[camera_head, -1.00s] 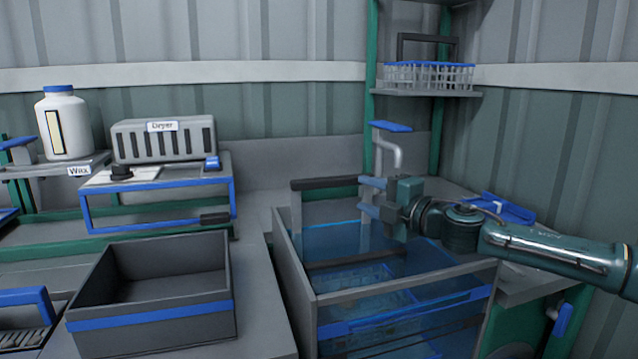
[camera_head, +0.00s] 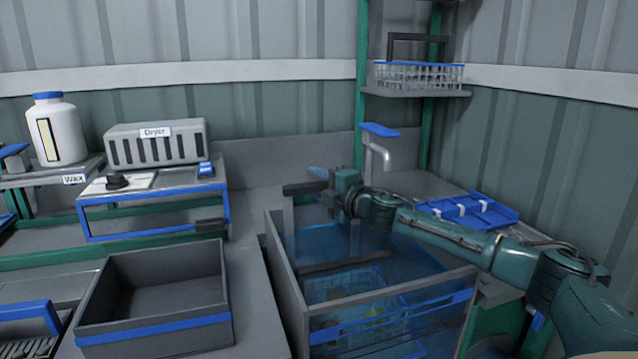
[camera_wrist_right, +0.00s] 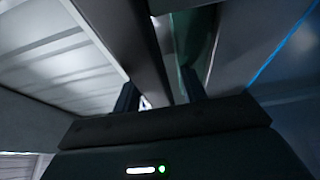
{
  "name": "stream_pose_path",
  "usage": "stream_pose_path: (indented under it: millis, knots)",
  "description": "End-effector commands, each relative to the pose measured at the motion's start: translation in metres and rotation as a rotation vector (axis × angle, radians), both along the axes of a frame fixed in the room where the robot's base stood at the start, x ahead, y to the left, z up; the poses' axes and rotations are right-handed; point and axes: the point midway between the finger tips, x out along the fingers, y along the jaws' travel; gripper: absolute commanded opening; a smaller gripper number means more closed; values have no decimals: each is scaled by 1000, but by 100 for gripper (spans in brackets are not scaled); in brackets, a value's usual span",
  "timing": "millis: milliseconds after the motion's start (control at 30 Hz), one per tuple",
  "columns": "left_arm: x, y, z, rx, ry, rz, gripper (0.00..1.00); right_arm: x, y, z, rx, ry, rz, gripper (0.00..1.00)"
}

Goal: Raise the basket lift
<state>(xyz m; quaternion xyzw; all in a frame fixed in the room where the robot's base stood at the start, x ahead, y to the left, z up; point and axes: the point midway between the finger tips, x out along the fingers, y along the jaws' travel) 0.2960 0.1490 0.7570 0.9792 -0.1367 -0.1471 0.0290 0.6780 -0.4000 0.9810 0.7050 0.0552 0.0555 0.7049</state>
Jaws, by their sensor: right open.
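The wash tank (camera_head: 290,285) holds blue see-through water with a wire basket (camera_head: 350,283) low inside it, which contains a few items, one green. At the tank's back left a dark lift bar (camera_head: 304,187) sits on a grey upright. My right gripper (camera_head: 322,183) is open at the right end of this bar and hides that end. In the right wrist view the two dark fingers (camera_wrist_right: 158,92) stand apart, with a dark grey bar-like part running close to them; I cannot tell whether they touch it. My left gripper is out of view.
A grey tap with a blue lever (camera_head: 380,131) stands just behind my right gripper. A blue rack (camera_head: 470,211) lies to the right. An empty dark crate (camera_head: 155,325) stands left of the tank. A shelf holds another basket (camera_head: 417,76) above.

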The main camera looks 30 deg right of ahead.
Motion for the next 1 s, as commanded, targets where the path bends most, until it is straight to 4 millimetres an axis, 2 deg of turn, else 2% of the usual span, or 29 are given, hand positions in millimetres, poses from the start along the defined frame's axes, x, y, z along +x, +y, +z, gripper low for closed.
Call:
stream_pose_path:
  millis: [200,700,1000]
  knots:
    - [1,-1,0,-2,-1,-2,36,0,0,0,0,0,0,41]
    - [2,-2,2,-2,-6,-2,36,0,0,-1,0,1,0,0]
    - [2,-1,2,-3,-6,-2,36,0,0,-1,0,1,0,0]
